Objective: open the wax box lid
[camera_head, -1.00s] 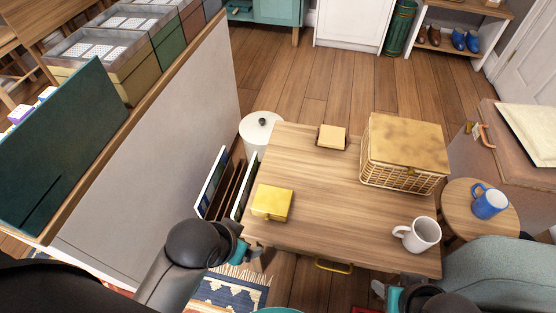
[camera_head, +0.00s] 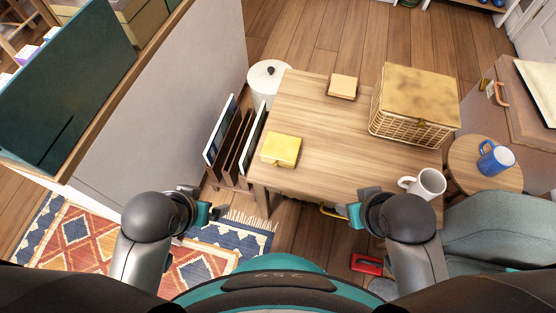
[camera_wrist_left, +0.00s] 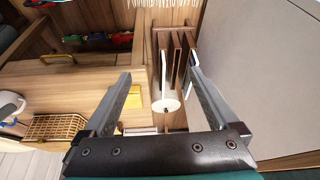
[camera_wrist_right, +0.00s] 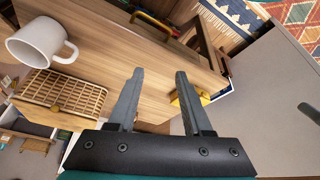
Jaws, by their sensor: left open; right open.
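A small yellow box (camera_head: 281,150) with a front clasp sits on the wooden table (camera_head: 325,135), near its left front edge. It looks shut. It also shows in the left wrist view (camera_wrist_left: 133,97) and, partly behind a finger, in the right wrist view (camera_wrist_right: 191,100). My left gripper (camera_head: 204,214) is open and empty, left of the table and apart from the box. My right gripper (camera_head: 354,212) is open and empty, at the table's front edge, to the right of and nearer than the box.
A wicker basket (camera_head: 412,128) with a tan lid, a white mug (camera_head: 428,184) and a small tan block (camera_head: 343,86) share the table. A rack of boards (camera_head: 235,145) and a white bin (camera_head: 267,82) stand left. A blue mug (camera_head: 496,160) is on a stool. The tabletop's middle is clear.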

